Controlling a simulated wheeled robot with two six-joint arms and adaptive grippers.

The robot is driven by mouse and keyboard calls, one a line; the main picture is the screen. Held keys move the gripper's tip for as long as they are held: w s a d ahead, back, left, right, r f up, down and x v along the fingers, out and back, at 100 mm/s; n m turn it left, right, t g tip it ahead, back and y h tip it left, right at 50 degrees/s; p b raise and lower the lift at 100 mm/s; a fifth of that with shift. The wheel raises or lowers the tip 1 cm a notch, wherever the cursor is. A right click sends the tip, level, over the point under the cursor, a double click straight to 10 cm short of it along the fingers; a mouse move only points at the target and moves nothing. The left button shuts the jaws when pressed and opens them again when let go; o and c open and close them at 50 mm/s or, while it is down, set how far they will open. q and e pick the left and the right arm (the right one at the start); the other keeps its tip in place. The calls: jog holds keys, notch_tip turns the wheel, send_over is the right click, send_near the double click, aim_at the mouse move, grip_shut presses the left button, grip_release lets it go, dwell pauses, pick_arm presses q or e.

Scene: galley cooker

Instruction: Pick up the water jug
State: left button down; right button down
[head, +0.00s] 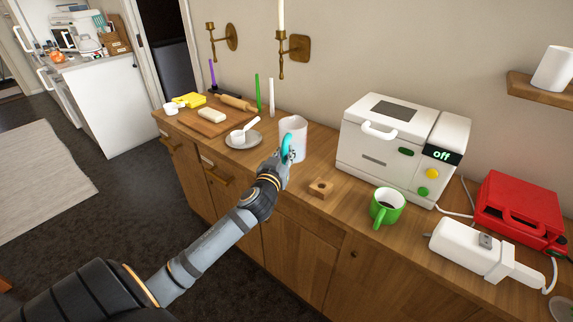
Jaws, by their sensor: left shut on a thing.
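The water jug (298,126), a pale, white-looking vessel with a teal handle, is over the wooden counter near its front edge, left of the white cooker. It looks upright. My left gripper (285,149) reaches it from the front and is shut on its handle side, covering the jug's lower front. I cannot tell whether the jug's base touches the counter. My right gripper is not in view.
The white cooker (390,145), green mug (387,207), white appliance (470,247) and red appliance (520,210) fill the right. A cutting board (190,119) lies at left.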

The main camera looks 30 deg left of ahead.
pick_arm(q)
notch_tip(320, 180, up, 11)
jog(key=shift+f+p, duration=0.15)
jog(key=shift+p, duration=0.4)
